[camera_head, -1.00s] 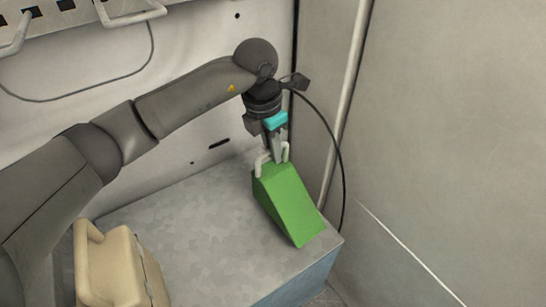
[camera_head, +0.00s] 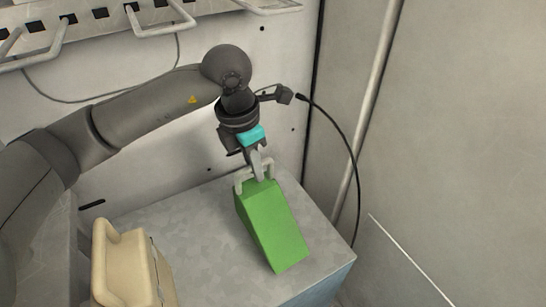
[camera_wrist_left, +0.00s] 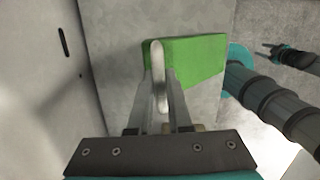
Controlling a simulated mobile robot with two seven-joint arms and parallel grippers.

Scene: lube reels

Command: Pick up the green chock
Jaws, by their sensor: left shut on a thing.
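The green chock (camera_head: 272,228) is a wedge with a pale handle (camera_head: 241,181) at its upper end. In the head view it is over the right part of the grey metal box top, its slope facing the front right. I cannot tell whether its underside touches the top. My left gripper (camera_head: 261,172) comes down from above and is shut on the handle. In the left wrist view the handle (camera_wrist_left: 158,70) stands between the fingers, with the green chock (camera_wrist_left: 205,58) behind it. My right gripper is not in the head view.
The grey box top (camera_head: 180,240) has free room left of the chock. A beige case (camera_head: 128,265) with a handle stands at the front left. Walls close in at the back and right, with a pipe (camera_head: 365,100) in the corner. A rack (camera_head: 100,25) hangs at the back.

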